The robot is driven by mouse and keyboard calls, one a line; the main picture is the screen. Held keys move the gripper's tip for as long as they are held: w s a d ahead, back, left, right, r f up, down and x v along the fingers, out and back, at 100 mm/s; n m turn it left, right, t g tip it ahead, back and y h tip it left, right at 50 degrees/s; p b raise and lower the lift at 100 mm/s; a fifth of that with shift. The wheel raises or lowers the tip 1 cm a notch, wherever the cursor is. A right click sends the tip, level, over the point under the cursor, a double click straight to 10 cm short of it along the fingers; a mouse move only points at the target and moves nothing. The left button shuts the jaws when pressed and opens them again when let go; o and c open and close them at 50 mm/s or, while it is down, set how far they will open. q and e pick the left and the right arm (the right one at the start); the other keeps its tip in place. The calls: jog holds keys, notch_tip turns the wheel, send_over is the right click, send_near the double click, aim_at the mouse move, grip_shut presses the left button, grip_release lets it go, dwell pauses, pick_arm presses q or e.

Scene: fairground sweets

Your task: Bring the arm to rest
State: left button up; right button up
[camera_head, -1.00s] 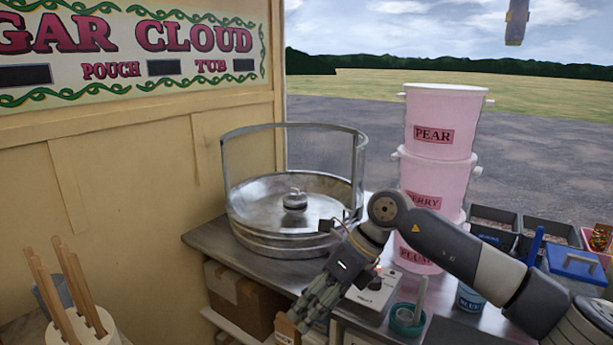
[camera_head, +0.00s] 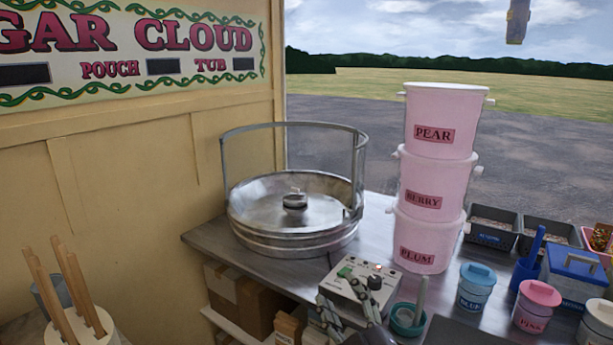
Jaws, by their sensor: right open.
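My right gripper (camera_head: 341,294) shows at the bottom of the head view, low in front of the grey control box (camera_head: 345,277). Its two fingers stand apart with nothing between them. The fingers overlap the front of the box in the picture; I cannot tell whether they touch it. The rest of my right arm is below the picture edge. My left gripper is not in view.
A metal spinner bowl (camera_head: 260,208) stands on the counter (camera_head: 215,243). Right of it are stacked pink tubs (camera_head: 436,172), a teal ring holder (camera_head: 405,320), blue (camera_head: 473,295) and pink (camera_head: 535,310) lidded pots. Wooden sticks (camera_head: 85,290) stand at lower left.

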jog(key=s+d+f+m+g+h, duration=0.45)
jog(key=d+f, duration=0.25)
jog(key=f, duration=0.4)
jog(key=s+d+f+m+g, duration=0.25)
jog(key=s+f+g, duration=0.4)
jog(key=s, duration=0.65)
jog(key=s+d+f+m+g, duration=0.2)
jog(key=s+d+f+g, duration=0.2)
jog(key=s+f, duration=0.7)
jog(key=s+f+g, duration=0.1)
jog(key=s+f, duration=0.1)
jog(key=f, duration=1)
jog(key=s+f, duration=0.3)
jog(key=f, duration=1)
jog(key=s+d+f+g+p, duration=0.1)
jog(key=s+d+f, duration=0.2)
jog(key=s+f, duration=1.1)
jog(key=shift+s+f+g+h, duration=0.25)
jog(key=shift+s+h, duration=0.2)
jog(key=shift+s, duration=0.6)
